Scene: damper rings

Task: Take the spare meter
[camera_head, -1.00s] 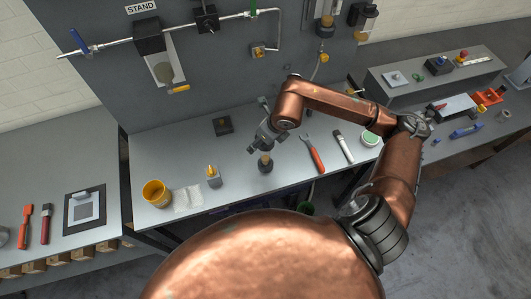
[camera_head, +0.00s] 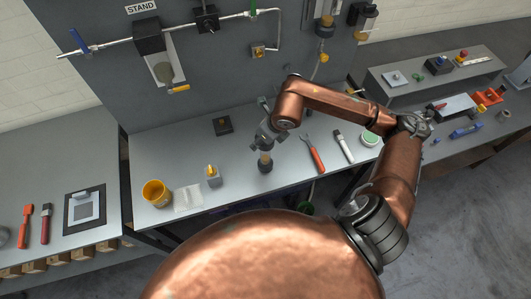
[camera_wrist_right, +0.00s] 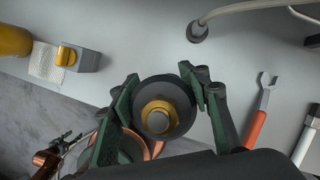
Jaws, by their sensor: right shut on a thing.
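The spare meter (camera_head: 265,166), a dark round body with a brass fitting on top, stands at the front middle of the grey bench. My right gripper (camera_head: 265,153) reaches down to it from above. In the right wrist view, the green-padded fingers of the right gripper (camera_wrist_right: 163,100) are shut on the two sides of the meter (camera_wrist_right: 170,84), with the brass fitting facing the camera. The meter appears still at bench level, but its underside is hidden. My left gripper is not in view.
Left of the meter are a grey block with a yellow knob (camera_head: 213,175), a white cloth (camera_head: 188,198) and a yellow cup (camera_head: 156,193). Right are an orange-handled wrench (camera_head: 313,155) and a brush (camera_head: 343,146). The pipe panel (camera_head: 100,90) stands at the back.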

